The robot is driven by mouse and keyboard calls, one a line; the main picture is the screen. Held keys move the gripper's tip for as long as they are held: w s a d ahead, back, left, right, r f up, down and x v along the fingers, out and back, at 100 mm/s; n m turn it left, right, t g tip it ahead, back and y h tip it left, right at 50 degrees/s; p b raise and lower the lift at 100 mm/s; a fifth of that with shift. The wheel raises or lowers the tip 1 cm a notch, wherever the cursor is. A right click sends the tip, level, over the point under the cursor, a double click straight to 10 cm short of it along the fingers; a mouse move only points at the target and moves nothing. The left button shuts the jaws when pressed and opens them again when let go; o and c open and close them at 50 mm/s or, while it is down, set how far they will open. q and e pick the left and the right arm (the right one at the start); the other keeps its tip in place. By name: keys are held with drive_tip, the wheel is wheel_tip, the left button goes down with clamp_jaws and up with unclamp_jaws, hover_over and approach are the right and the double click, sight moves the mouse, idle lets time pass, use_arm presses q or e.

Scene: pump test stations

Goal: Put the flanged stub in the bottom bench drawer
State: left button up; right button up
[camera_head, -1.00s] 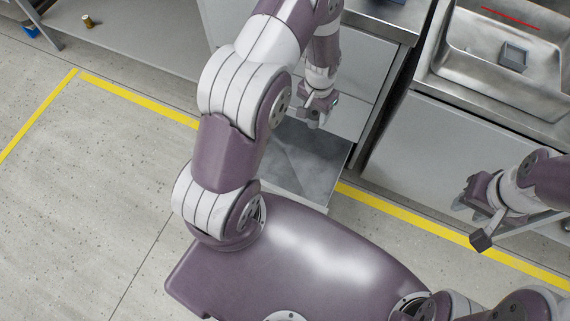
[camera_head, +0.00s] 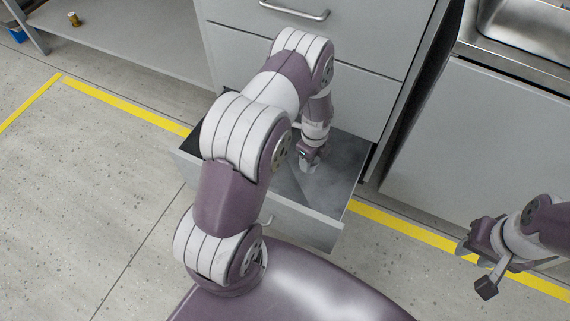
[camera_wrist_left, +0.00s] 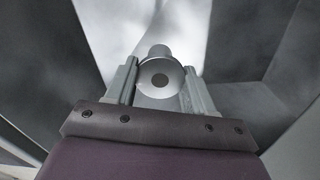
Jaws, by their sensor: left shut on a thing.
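The flanged stub (camera_wrist_left: 159,76) is a grey metal piece with a round flange and a narrower cylinder. In the left wrist view it sits between the two fingers of my left gripper (camera_wrist_left: 161,84), which is shut on it. In the head view my left gripper (camera_head: 307,164) points down into the open bottom bench drawer (camera_head: 341,180), near the middle of its right part. The stub is hard to make out there, and its gap to the drawer floor cannot be told. My right gripper (camera_head: 468,248) is at the right, away from the drawer; its jaw state is unclear.
The bench's closed upper drawer fronts (camera_head: 360,50) rise behind the open drawer. A steel sink unit (camera_head: 535,25) stands at the right. A small brass-coloured part (camera_head: 73,19) sits on a low shelf (camera_head: 130,40) at the far left. Yellow tape (camera_head: 125,104) crosses the floor.

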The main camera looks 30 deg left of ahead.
use_arm(q)
drive_tip(key=s+a+f+b, duration=0.1)
drive_tip(key=a+f+b, duration=0.2)
drive_tip(key=s+a+f+b, duration=0.2)
drive_tip(key=a+f+b, duration=0.1)
drive_tip(key=f, duration=0.1)
drive_tip(key=s+a+f+b, duration=0.2)
drive_tip(key=a+f+b, duration=0.1)
drive_tip(key=f+b, duration=0.1)
drive_tip(key=shift+s+a+f, duration=0.15)
drive_tip(key=shift+a, duration=0.25)
drive_tip(key=shift+r+p, duration=0.25)
drive_tip(key=shift+p, duration=0.05)
drive_tip(key=shift+f, duration=0.15)
drive_tip(key=o, duration=1.2)
drive_tip(key=shift+o, duration=0.2)
drive_tip(key=d+r+n+p, duration=0.3)
drive_tip(key=r+p, duration=0.6)
drive_tip(key=r, duration=0.9)
drive_tip(key=s+d+r+n, duration=0.4)
drive_tip(key=d+r+n, duration=0.1)
drive_tip(key=r+n, duration=0.2)
drive_tip(key=s+d+r+n+t, duration=0.1)
drive_tip(key=s+d+r+n, duration=0.4)
drive_tip(key=r+n, duration=0.3)
drive_tip(key=shift+s+d+r+n+b, duration=0.2)
drive_tip(key=shift+s+d+n+b, duration=0.1)
drive_tip(key=shift+d+n, duration=0.45)
